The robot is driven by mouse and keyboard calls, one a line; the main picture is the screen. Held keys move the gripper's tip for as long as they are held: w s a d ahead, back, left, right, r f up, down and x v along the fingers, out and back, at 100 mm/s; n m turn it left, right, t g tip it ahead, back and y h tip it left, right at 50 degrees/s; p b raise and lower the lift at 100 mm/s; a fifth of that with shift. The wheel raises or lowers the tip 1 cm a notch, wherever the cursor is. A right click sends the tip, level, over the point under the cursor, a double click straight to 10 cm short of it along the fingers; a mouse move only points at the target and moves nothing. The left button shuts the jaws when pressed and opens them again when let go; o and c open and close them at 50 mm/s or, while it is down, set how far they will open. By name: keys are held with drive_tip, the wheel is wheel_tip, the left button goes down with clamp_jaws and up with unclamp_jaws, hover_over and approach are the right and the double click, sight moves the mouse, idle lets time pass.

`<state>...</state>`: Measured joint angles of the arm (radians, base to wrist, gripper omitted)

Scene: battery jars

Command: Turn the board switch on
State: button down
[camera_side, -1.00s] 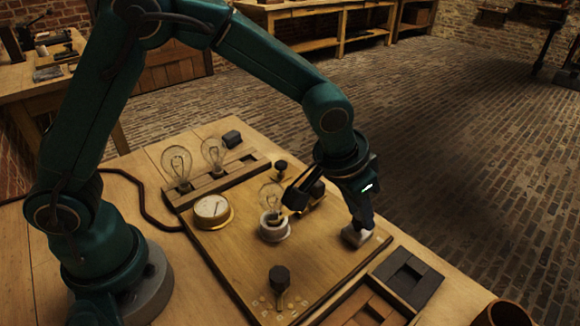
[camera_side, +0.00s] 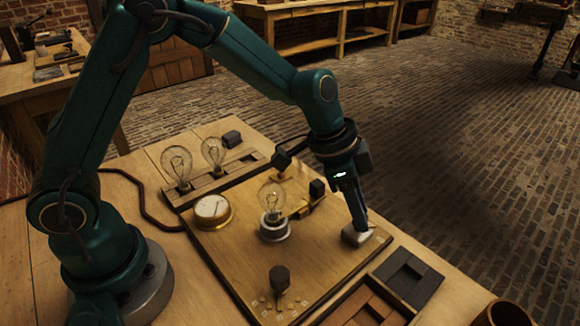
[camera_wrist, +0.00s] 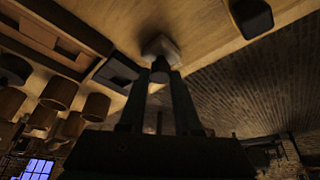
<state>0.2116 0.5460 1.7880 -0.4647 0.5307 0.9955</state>
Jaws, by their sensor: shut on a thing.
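The wooden board (camera_side: 240,262) lies on the bench. A small pale switch block (camera_side: 354,237) sits at its right edge and also shows in the wrist view (camera_wrist: 160,46). My gripper (camera_side: 357,222) reaches down onto it from above. In the wrist view my two fingers (camera_wrist: 161,76) are shut on the dark switch lever (camera_wrist: 160,65), just in front of the pale block. The fingers hide much of the lever, and I cannot tell its on or off position. A clear bulb (camera_side: 271,196) stands in a socket mid-board; I see no clear glow in it.
A round dial (camera_side: 211,209) and two bulbs in a wooden rack (camera_side: 222,181) are left of the switch. A black-knobbed selector (camera_side: 279,279) stands at the board's front. A compartmented tray (camera_side: 373,309) lies close on the right. A black knob (camera_side: 317,188) is behind the gripper.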

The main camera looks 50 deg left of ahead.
drive_tip(key=shift+a+m+g+h, duration=0.15)
drive_tip(key=shift+m+g, duration=0.25)
drive_tip(key=shift+m, duration=0.75)
drive_tip(key=shift+d+m+g+h, duration=0.1)
drive_tip(key=shift+m+g+h, duration=0.25)
drive_tip(key=shift+m, duration=0.8)
drive_tip(key=shift+a, duration=0.1)
drive_tip(key=c, duration=0.6)
unclamp_jaws()
drive_tip(key=shift+v, duration=2.55)
